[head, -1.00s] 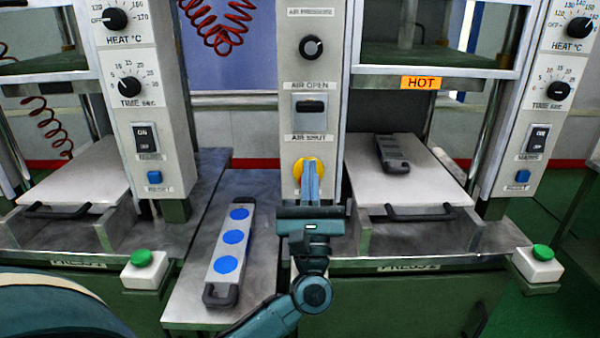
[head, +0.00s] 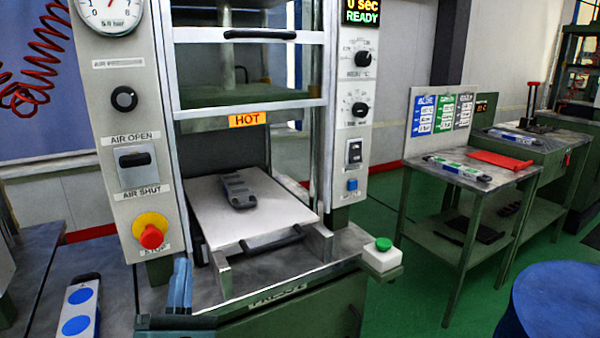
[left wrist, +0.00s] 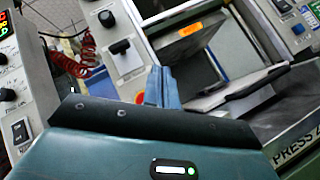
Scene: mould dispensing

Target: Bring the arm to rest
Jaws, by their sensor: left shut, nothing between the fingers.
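My left gripper (head: 180,287) shows low in the head view, left of the press plate, with its blue fingers together and nothing between them. It also shows in the left wrist view (left wrist: 158,86), fingers shut in front of the press's control column. In the head view it stands in front of the column, below the red stop knob (head: 151,236); I cannot tell whether it touches anything. My right gripper is in neither view.
A white press plate (head: 215,213) holds a dark mould (head: 238,191) under the HOT label (head: 247,120). A white strip with blue discs (head: 81,308) lies at lower left. A green button (head: 383,244) sits at the press's front corner. A side table (head: 455,170) and blue stool (head: 560,305) stand right.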

